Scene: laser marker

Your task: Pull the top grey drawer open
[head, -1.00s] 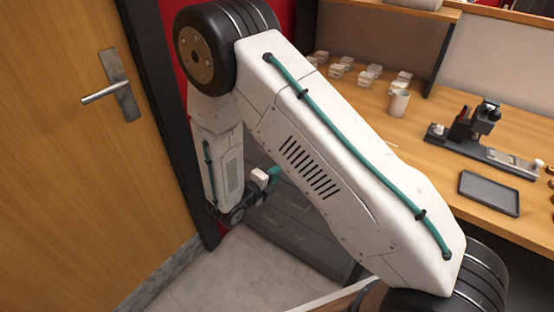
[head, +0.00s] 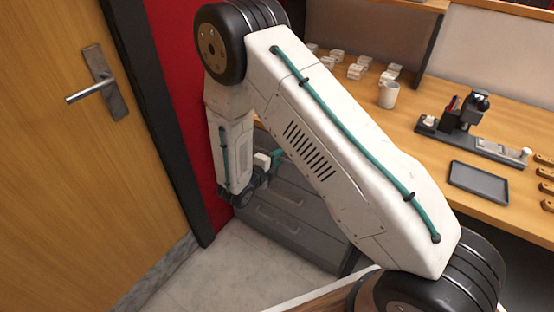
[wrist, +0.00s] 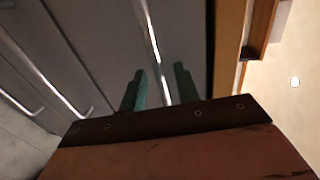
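The grey drawer unit (head: 290,215) stands under the desk in the head view, partly hidden by my arm. In the wrist view the top grey drawer (wrist: 188,35) lies on the right, beside the wooden desk edge. Its long silver handle (wrist: 151,35) runs down towards my gripper (wrist: 162,88). The two green fingers are apart, and the handle's lower end shows between them. I cannot tell whether they touch it. My gripper (head: 272,160) also shows small in the head view, at the upper front of the unit. The top drawer appears shut.
Lower drawer handles (wrist: 55,80) show at left in the wrist view. A wooden door (head: 60,160) and red wall are left of the unit. The desk (head: 420,130) carries a mug (head: 388,95), a marking machine (head: 465,115) and a dark tray (head: 479,182). Tiled floor is clear.

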